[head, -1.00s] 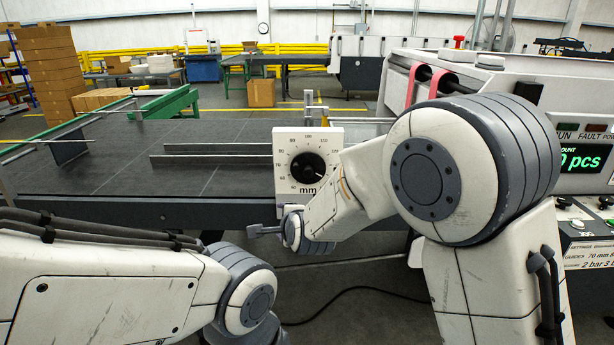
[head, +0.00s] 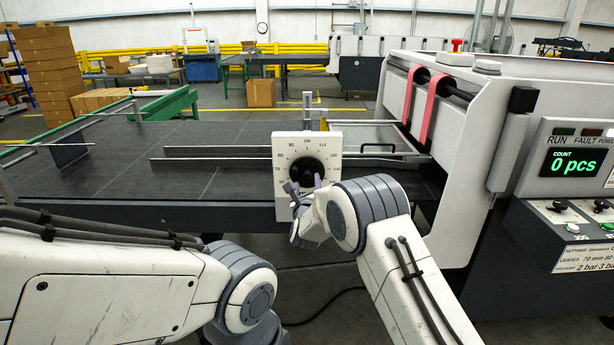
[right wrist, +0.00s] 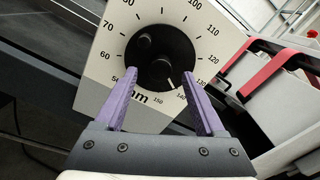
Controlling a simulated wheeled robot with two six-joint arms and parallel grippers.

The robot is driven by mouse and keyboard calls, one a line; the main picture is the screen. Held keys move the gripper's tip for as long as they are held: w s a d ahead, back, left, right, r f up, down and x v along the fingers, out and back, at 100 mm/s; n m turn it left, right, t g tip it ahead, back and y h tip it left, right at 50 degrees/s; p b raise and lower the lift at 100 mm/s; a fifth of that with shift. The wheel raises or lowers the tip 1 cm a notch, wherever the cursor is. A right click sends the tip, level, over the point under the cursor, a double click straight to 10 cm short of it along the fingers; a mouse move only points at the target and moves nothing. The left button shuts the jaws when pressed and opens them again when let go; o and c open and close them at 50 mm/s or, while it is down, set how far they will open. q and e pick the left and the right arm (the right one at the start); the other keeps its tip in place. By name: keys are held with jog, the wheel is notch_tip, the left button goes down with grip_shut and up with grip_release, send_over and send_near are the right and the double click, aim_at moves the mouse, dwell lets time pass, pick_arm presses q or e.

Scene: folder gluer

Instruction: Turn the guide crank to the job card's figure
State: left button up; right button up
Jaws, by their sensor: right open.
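The guide crank (head: 301,166) is a round black knob on a white dial plate (head: 308,138) marked in mm; it also shows in the right wrist view (right wrist: 158,57). Its white pointer line lies between 140 and 150. A small round handle (right wrist: 145,41) sits on the knob's upper left. My right gripper (head: 305,184) is open in front of the dial; in the right wrist view its purple fingers (right wrist: 159,78) flank the knob's lower part, contact unclear. The job card (head: 588,259) at the right reads "GUIDES 70 mm 80", its right end cut off. My left gripper is out of view.
The dark feed table (head: 110,190) with metal guide rails (head: 210,158) lies behind the dial. The white machine housing (head: 470,95) with red belts and a counter display (head: 574,162) reading 0 pcs stands to the right.

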aim_at(307, 178)
jog(key=shift+w+p, duration=0.3)
jog(key=shift+w, duration=1.3)
